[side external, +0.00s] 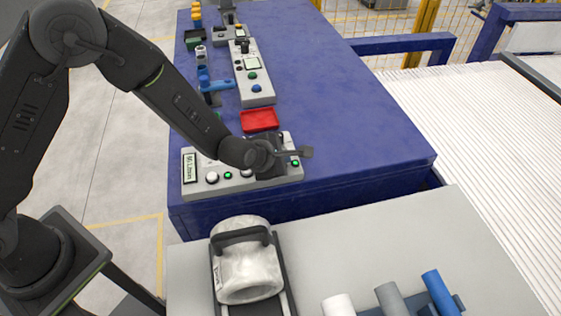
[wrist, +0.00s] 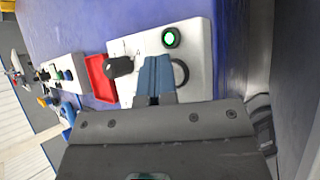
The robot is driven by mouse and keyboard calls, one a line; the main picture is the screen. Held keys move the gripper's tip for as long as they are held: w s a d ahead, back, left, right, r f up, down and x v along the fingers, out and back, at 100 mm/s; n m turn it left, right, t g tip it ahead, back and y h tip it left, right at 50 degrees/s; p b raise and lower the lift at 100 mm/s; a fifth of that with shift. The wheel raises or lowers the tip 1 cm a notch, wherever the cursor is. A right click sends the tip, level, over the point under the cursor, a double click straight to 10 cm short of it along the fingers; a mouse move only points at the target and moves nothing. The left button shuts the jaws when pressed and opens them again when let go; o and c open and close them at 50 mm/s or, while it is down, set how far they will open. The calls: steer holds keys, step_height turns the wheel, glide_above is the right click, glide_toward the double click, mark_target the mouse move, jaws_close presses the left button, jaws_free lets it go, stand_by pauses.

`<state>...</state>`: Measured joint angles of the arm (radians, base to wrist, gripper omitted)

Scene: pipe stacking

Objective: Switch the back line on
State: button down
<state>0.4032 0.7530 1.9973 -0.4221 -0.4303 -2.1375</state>
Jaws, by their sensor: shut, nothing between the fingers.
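The front control box (side external: 230,182) is pale grey, with a display (side external: 189,167), a white button (side external: 212,178) and green lamps. My gripper (side external: 270,168) is low over its right part and hides some controls. In the wrist view, my gripper (wrist: 157,78) has its fingers together, with nothing held. The fingers partly cover a black ring-shaped control (wrist: 181,73). A black knob (wrist: 118,67) is left of the fingers, and a lit green lamp (wrist: 171,38) is above them. I cannot tell whether the fingers touch the box. A second control box (side external: 253,75) stands farther back.
A red tray (side external: 259,120) lies just behind the front box. A blue valve or pipe fitting (side external: 215,85) stands left of the second box. A white pipe piece (side external: 247,262) sits in a black holder on the grey table. The right of the blue bench (side external: 350,120) is clear.

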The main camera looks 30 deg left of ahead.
steer(key=shift+r, duration=3.4)
